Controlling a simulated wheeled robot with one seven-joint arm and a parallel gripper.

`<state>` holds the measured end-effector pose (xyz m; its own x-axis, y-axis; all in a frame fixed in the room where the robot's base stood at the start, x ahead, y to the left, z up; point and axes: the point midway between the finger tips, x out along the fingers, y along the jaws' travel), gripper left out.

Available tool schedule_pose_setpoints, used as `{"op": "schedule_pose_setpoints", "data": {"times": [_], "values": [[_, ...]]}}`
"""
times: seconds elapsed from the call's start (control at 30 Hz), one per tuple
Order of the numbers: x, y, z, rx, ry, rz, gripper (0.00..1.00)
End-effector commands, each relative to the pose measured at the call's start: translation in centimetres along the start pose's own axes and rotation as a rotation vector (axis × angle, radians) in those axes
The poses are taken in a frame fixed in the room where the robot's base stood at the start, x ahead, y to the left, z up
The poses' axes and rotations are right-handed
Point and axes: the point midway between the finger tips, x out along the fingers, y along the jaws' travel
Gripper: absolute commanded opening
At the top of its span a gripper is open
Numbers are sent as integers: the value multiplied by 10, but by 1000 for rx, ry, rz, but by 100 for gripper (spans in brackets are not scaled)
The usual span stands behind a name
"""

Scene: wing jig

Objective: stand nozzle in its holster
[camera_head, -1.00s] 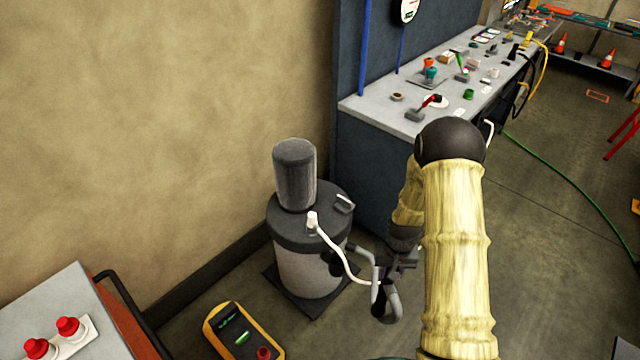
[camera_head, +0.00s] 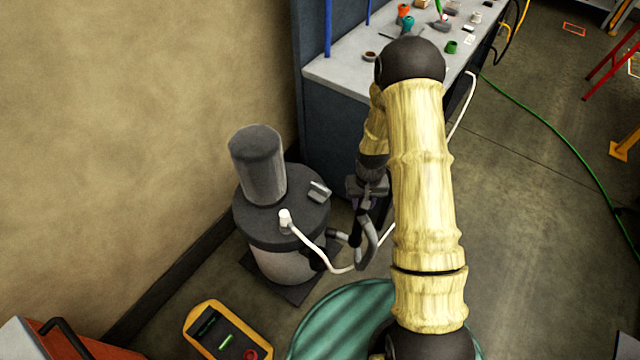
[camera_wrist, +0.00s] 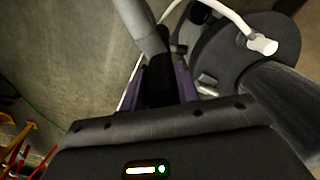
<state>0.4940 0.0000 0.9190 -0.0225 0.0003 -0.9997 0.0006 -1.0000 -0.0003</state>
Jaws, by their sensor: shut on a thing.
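The nozzle (camera_head: 369,247) is a grey bent tube with a dark grip, hanging beside the drum vacuum. My gripper (camera_head: 369,208) is shut on its grip, to the right of the drum. In the wrist view the purple fingers of my gripper (camera_wrist: 160,88) close around the dark grip, and the grey tube of the nozzle (camera_wrist: 142,28) extends beyond them. A white hose (camera_head: 318,250) runs from the drum lid toward the nozzle. A dark fitting (camera_head: 318,259) on the drum's side may be the holster; its opening cannot be made out. The nozzle appears apart from it.
The drum vacuum (camera_head: 280,262) stands on a dark base near the wall, with a motor cylinder (camera_head: 258,166) on its lid. A workbench (camera_head: 335,72) is behind. A yellow-edged device (camera_head: 226,332) lies on the floor at front left. Floor to the right is mostly open.

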Motion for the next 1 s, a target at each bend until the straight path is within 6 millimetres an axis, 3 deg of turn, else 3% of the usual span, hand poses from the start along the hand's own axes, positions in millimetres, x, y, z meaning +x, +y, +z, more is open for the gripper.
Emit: {"op": "schedule_pose_setpoints", "data": {"times": [0.5,0.63,0.83,1.0], "values": [[-3,-9,0,-4,1,0,0],[-14,-38,2,-3,1,-1,0],[-36,-107,16,9,1,-1,0],[-44,-133,24,34,2,0,0]]}}
